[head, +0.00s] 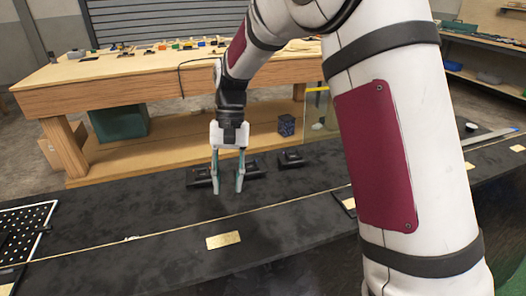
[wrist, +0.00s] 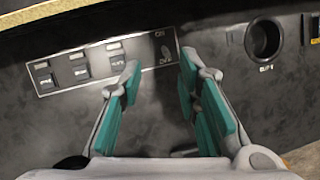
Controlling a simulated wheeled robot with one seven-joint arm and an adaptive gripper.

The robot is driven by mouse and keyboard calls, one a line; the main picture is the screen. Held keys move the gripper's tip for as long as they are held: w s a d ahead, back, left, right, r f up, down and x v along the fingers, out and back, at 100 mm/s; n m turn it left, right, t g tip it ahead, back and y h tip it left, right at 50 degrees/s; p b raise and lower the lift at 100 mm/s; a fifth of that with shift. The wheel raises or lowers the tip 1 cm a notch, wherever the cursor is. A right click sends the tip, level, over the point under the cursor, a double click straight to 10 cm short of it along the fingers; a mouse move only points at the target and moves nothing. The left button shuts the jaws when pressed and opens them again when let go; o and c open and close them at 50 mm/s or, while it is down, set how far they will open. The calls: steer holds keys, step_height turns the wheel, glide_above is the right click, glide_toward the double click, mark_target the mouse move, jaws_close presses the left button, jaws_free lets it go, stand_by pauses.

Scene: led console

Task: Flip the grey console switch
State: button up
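The black console (head: 140,215) runs across the head view below my gripper (head: 228,190). In the wrist view a silver-edged panel (wrist: 56,86) is set in the console, with several dark square buttons in a row. At its right end are ON and OFF marks with a small grey switch (wrist: 164,50) between them, too small to tell which way it is set. My gripper (wrist: 160,62) is open and empty, its teal-padded fingers apart below that end of the panel. In the head view the fingers hide part of the console, and the switch cannot be made out.
A dark round recess (wrist: 263,39) with a label lies right of the panel. Small black units (head: 290,160) stand on the console's far side around my fingers. A wooden workbench (head: 110,75) stands behind. A perforated white-edged plate (head: 22,230) lies at the left.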

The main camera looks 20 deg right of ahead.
steer(key=s+d+r+n+t+h+p, duration=0.1)
steer(key=s+d+r+t+p, duration=0.2)
steer(key=s+r, duration=0.7)
steer(key=shift+s+d+r, duration=0.25)
steer(key=shift+d+r, duration=0.75)
steer(key=shift+r, duration=0.5)
